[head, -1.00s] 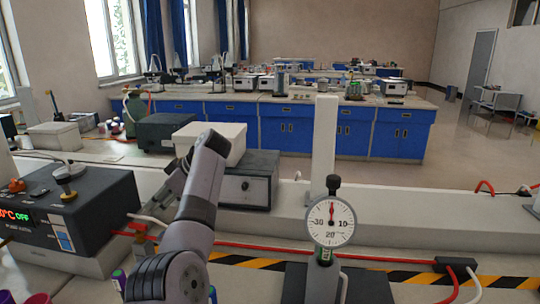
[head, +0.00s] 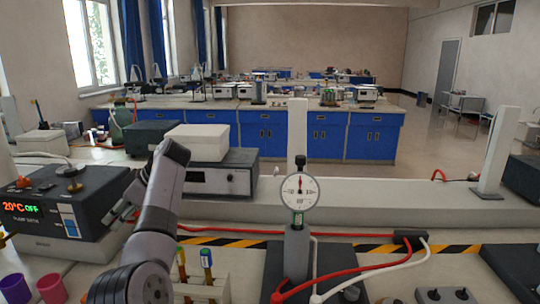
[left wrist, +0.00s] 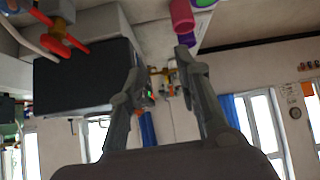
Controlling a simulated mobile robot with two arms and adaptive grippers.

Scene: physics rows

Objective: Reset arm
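My left arm (head: 150,225) rises from the bottom of the head view and bends at a joint near the white box. Its left gripper (head: 128,205) is only partly seen behind the arm, beside the dark water bath. In the left wrist view the two fingers of the left gripper (left wrist: 168,85) stand apart with nothing between them. That view is turned upside down. My right gripper shows in neither view.
The water bath (head: 62,208) reads 20°C OFF. A dial gauge (head: 299,192) stands on the bench. Purple (head: 16,287) and pink (head: 50,288) cups and a tube rack (head: 205,290) are near the front. Red and white hoses cross the right side.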

